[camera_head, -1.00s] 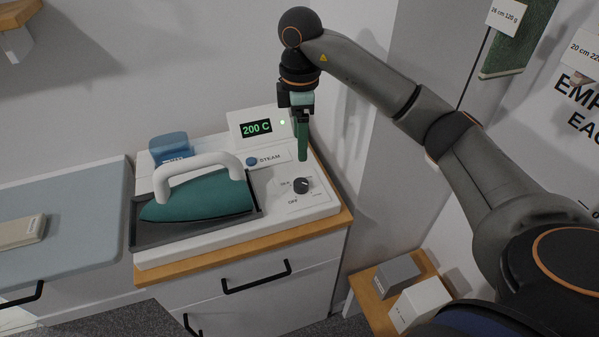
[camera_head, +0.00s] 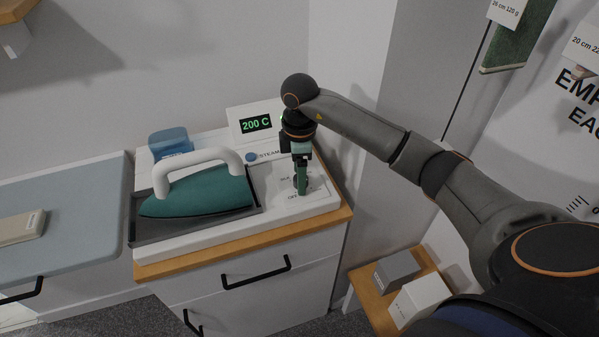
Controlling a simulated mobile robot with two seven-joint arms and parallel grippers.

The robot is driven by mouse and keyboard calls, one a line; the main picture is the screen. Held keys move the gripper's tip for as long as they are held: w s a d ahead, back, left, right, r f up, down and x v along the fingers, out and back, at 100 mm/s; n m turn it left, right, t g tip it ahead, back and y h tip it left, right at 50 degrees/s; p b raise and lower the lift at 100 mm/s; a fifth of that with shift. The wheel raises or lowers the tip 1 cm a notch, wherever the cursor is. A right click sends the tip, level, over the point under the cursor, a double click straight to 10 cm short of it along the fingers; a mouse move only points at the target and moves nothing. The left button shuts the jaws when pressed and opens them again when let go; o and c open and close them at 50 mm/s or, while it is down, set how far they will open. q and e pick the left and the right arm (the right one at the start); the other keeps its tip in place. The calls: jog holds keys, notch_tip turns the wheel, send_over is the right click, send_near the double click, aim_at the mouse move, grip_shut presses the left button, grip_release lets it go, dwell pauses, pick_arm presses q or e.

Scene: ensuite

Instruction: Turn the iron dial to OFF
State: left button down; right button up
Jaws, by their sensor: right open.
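The iron station (camera_head: 225,236) is a white base on a wood-topped cabinet. Its display (camera_head: 256,124) reads 200 C in green. A teal iron (camera_head: 200,192) with a white handle rests in the grey tray on its left. My right gripper (camera_head: 301,190) points down over the dial at the station's right side, with its fingers at the dial. The dial is mostly hidden behind the fingers, so its pointer cannot be read. The gripper is open; I cannot tell whether the fingers touch the dial. My left gripper is not in view.
A blue steam button (camera_head: 251,157) is left of my right gripper. A blue water tank (camera_head: 170,143) stands behind the iron. A blue-grey board (camera_head: 75,215) is at left. Two boxes (camera_head: 397,269) (camera_head: 420,298) sit on a low wooden shelf at right. A wall stands close on the right.

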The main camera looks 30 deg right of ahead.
jog(key=shift+c, duration=0.3)
grip_shut()
